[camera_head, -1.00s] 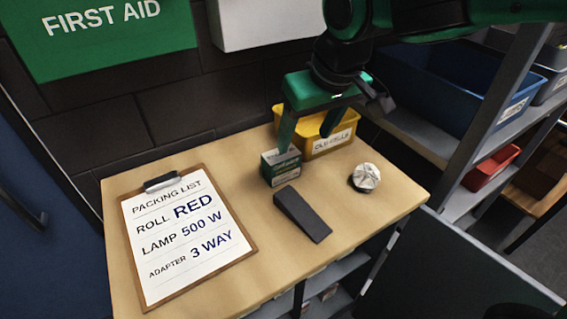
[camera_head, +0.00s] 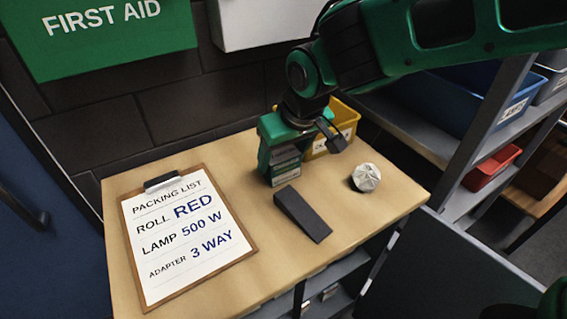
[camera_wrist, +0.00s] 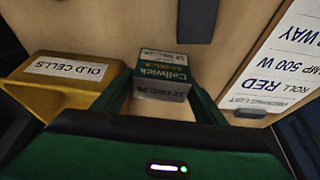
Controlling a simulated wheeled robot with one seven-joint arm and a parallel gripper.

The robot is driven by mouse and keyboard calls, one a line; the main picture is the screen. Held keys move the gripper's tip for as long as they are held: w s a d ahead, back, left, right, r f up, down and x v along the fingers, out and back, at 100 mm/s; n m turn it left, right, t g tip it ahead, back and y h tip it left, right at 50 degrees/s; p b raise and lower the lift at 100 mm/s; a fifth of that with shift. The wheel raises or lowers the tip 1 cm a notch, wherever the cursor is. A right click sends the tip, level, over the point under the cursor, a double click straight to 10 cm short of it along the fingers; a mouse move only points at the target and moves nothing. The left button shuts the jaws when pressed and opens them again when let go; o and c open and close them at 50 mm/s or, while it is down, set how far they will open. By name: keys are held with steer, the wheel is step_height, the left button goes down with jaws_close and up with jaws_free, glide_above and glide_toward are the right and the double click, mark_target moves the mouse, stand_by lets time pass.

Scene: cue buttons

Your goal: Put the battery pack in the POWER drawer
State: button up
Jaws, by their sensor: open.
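The battery pack is a small green and white box (camera_wrist: 162,72) printed "Cellwick" and "AA cells", standing on the wooden tabletop. In the head view the box (camera_head: 283,172) is partly hidden by my gripper (camera_head: 281,160). My gripper is open and low over the box. In the wrist view its two fingers (camera_wrist: 160,88) lie one on each side of the box, with small gaps that are hard to judge. No drawer labelled POWER can be read in these views.
A yellow bin (camera_wrist: 68,70) labelled "OLD CELLS" stands close beside the box. A dark wedge (camera_head: 302,214), a crumpled silvery ball (camera_head: 366,177) and a packing-list clipboard (camera_head: 187,235) lie on the table (camera_head: 255,262). A shelf with blue and red bins (camera_head: 490,168) is at right.

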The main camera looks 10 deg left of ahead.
mark_target(276, 152)
steer(key=shift+w+a+f, duration=0.1)
steer(key=shift+w+f, duration=0.1)
steer(key=shift+f, duration=0.4)
steer(key=c, duration=0.9)
steer(key=shift+r, duration=0.1)
steer(key=shift+c, duration=0.2)
steer(key=shift+r, duration=0.5)
steer(key=r, duration=0.3)
steer(key=shift+s+a+r, duration=0.3)
steer(key=shift+s, duration=0.1)
steer(key=s+a+r, duration=0.6)
steer(key=s, duration=0.2)
steer(key=shift+s+a+r, duration=0.15)
steer(key=shift+s, duration=0.2)
